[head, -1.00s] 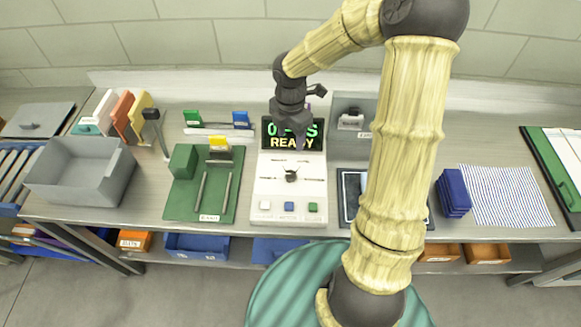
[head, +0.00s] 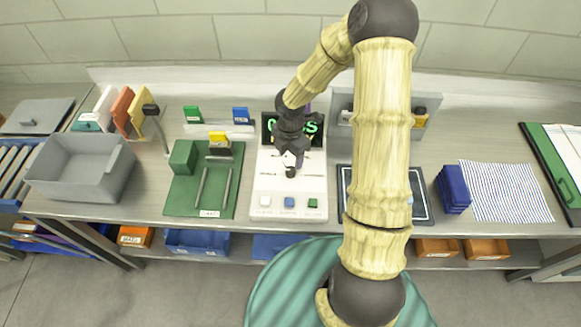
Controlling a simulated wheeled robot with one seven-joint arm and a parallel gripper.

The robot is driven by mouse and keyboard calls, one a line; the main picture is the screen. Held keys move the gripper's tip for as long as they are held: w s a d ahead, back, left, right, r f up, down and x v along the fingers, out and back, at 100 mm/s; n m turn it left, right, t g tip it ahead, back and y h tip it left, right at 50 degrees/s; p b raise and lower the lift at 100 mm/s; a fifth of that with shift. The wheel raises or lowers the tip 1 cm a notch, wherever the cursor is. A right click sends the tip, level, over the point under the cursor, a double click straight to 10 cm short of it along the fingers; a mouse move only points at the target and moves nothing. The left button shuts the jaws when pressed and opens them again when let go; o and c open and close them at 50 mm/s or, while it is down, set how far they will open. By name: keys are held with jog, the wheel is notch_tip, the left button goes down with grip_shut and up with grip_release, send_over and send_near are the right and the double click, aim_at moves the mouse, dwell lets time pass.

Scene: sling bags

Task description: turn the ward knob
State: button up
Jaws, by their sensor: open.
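The ward knob (head: 291,172) is a small dark knob on the white panel (head: 275,188) at the middle of the bench. My gripper (head: 292,160) is open and pointing down just over the knob, partly covering it. I cannot tell whether the fingers touch the knob or stand around it. The black display (head: 312,124) behind the panel is partly hidden by my arm, with green lettering showing.
A green fixture board (head: 225,200) with rails lies to the left. A black-framed tray (head: 424,208) lies to the right, partly behind my arm. A grey bin (head: 84,190) stands far left.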

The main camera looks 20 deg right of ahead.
aim_at(291, 170)
notch_tip(291, 170, down, 7)
jog(key=shift+f, duration=0.1)
dwell(0.3)
jog(key=c, duration=1)
